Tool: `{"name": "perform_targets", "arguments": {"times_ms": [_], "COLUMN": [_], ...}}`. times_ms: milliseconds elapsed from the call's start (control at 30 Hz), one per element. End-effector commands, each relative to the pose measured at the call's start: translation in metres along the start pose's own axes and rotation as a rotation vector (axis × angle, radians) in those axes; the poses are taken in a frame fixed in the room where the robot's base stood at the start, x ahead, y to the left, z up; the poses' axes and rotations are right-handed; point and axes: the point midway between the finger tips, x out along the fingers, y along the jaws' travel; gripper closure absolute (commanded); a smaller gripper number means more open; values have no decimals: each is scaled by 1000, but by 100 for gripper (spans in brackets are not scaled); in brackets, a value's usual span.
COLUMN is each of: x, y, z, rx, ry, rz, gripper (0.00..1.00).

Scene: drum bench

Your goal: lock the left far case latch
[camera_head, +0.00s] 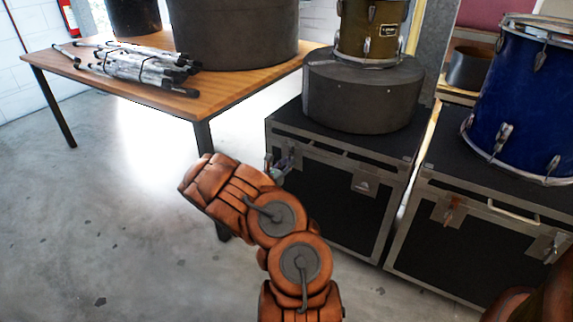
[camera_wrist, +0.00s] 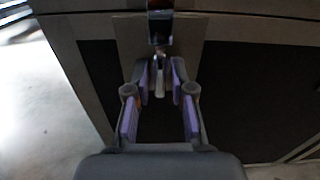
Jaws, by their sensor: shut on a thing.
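The far case (camera_head: 330,205) is a black flight case with grey metal edges, standing left of another case. The exact contact is small and dark. The latch's locked state cannot be told.
The far case's other latch plate (camera_head: 364,184) is to the right. A round dark drum case (camera_head: 362,95) and a gold drum (camera_head: 371,30) stand on top. A second case (camera_head: 480,240) bears a blue drum (camera_head: 525,100). A wooden table (camera_head: 225,88) is at left; floor before it is clear.

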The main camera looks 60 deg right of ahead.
Motion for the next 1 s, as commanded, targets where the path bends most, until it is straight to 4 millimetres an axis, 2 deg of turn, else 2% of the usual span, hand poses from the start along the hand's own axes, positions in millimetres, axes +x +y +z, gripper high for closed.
{"name": "perform_targets", "arguments": {"times_ms": [400,433,567,867,1000], "x": [0,0,0,0,-7], "y": [0,0,0,0,1], "z": [0,0,0,0,0], "rx": [-8,-8,-7,-7,-8], "ry": [0,0,0,0,0], "rz": [-1,-1,-1,0,2], "gripper": [100,76,63,62,62]}}
